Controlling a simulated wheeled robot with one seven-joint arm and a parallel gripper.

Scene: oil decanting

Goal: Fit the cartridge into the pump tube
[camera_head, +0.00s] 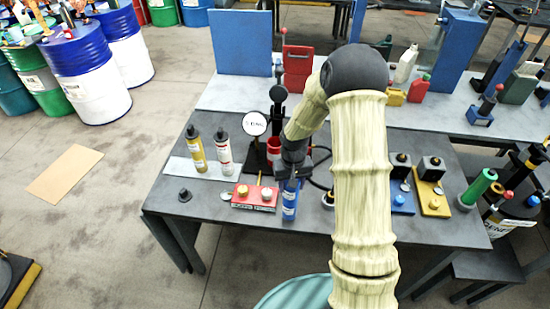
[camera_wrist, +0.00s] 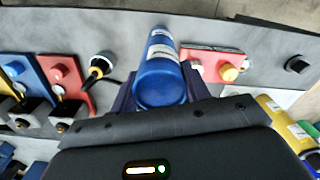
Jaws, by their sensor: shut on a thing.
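My gripper (camera_head: 291,178) is shut on a blue cartridge (camera_head: 290,203). I cannot tell for sure which thing is the pump tube. A red cylinder (camera_head: 273,150) stands behind the gripper by a black stand with a round white dial (camera_head: 254,124); a green tube (camera_head: 478,186) stands tilted at the right.
A yellow cartridge (camera_head: 196,150) and a white cartridge (camera_head: 224,153) stand on a pale strip (camera_head: 184,168) at the left. A black cap (camera_head: 184,194) lies near the left edge. Blue and yellow blocks (camera_head: 434,203) stand right of my arm. The table's front left is mostly clear.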

